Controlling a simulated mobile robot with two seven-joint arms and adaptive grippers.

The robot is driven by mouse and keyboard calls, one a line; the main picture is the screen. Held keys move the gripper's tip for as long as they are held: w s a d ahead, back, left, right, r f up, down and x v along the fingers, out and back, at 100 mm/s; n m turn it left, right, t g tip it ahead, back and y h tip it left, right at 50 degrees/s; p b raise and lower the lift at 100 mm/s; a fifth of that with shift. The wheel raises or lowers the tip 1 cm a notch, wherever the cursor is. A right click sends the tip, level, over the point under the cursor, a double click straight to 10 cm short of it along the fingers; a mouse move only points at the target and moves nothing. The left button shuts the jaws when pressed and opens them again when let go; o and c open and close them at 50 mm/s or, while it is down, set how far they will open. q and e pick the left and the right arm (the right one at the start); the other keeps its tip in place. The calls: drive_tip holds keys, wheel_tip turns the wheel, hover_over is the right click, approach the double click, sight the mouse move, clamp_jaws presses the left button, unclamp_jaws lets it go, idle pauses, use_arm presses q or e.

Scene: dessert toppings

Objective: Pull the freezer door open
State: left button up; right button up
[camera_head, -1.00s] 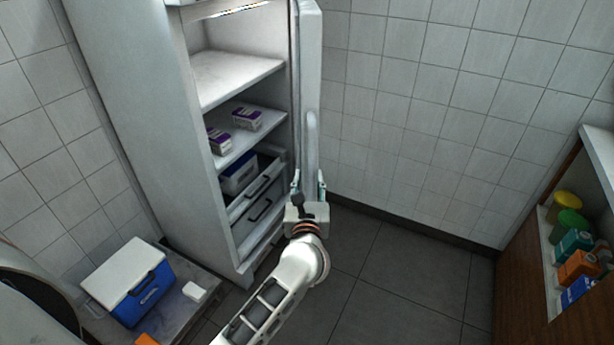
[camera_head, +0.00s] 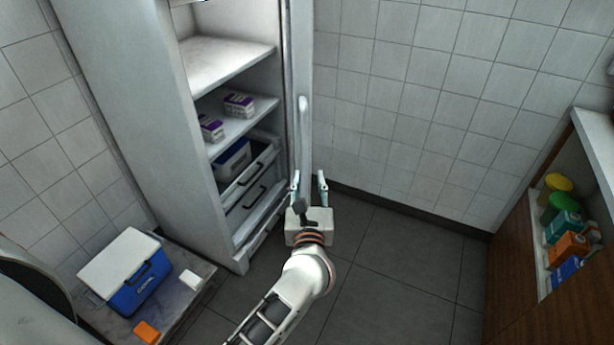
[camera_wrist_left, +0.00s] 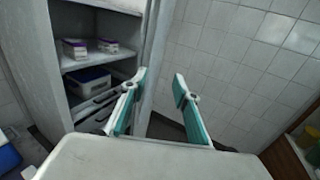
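The tall white freezer (camera_head: 135,95) stands open at the left of centre in the head view, its shelves and drawers showing. Its door (camera_head: 294,60) is swung out and seen nearly edge-on, with a long vertical handle (camera_head: 304,125) on its outer face. My left gripper (camera_head: 308,183) is open and empty near the handle's lower end; whether it touches the door I cannot tell. In the left wrist view, the gripper's teal fingers (camera_wrist_left: 159,78) are spread apart, and the door (camera_wrist_left: 157,45) passes behind the left finger. My right gripper is not in view.
Purple-and-white boxes (camera_head: 238,104) sit on a freezer shelf, above a blue container (camera_head: 232,158). A blue cooler with a white lid (camera_head: 125,262) stands at the lower left. A wooden cabinet (camera_head: 545,225) with bottles stands at the right. The floor (camera_head: 400,270) between is clear.

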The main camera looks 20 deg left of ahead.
use_arm(q)
drive_tip(key=shift+s+d, duration=0.2)
drive_tip(key=shift+s, duration=0.1)
